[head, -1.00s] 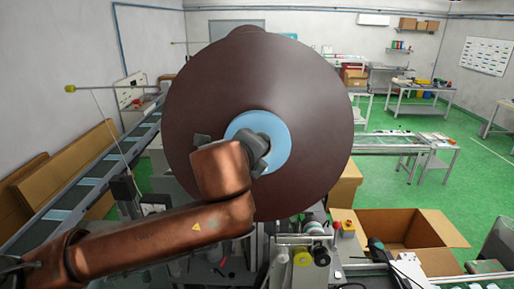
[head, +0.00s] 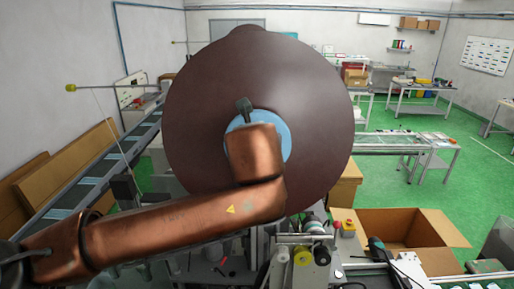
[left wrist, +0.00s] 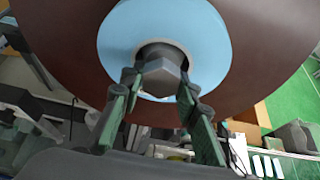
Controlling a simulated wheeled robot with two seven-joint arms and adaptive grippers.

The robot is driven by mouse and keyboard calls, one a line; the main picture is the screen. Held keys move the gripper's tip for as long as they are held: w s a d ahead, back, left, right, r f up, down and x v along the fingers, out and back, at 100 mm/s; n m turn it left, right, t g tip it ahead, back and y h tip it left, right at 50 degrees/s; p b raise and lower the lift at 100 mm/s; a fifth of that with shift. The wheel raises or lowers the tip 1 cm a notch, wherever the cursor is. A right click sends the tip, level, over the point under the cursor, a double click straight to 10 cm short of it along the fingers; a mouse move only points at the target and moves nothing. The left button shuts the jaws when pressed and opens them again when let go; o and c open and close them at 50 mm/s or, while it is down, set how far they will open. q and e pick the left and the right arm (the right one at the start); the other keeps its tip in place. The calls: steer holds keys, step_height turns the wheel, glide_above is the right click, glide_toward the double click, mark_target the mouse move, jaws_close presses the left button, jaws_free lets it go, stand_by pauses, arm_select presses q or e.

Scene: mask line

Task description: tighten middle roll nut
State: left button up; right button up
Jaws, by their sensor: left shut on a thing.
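A large dark brown roll (head: 215,85) faces me in the middle of the head view, with a light blue core (head: 285,135) at its centre. The roll (left wrist: 250,40) and its blue ring (left wrist: 115,40) also fill the top of the left wrist view. A dark grey hexagonal nut (left wrist: 163,66) sits at the ring's centre. My left gripper (left wrist: 160,88) is shut on the nut, its green-padded fingers on either side. In the head view my copper-coloured wrist covers the nut and most of the left gripper; one dark gripper part (head: 245,107) shows above it. My right gripper is not in view.
Machine parts with small rollers (head: 303,256) stand below the roll. An open cardboard box (head: 440,262) is at the lower right. A conveyor (head: 85,190) runs along the left. Green floor lies open at the right, with workbenches behind.

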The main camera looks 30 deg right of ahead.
arm_select(q)
steer(key=m+t+y, duration=0.1)
steer(key=m, duration=0.3)
steer(key=shift+f+m, duration=0.15)
steer(key=shift+m, duration=0.15)
stand_by(0.5)
steer(key=o, duration=1.2)
steer(key=shift+c, duration=0.2)
steer(key=shift+a, duration=0.1)
steer(key=v, duration=1.2)
steer(key=shift+d, duration=0.25)
steer(key=shift+s, duration=0.1)
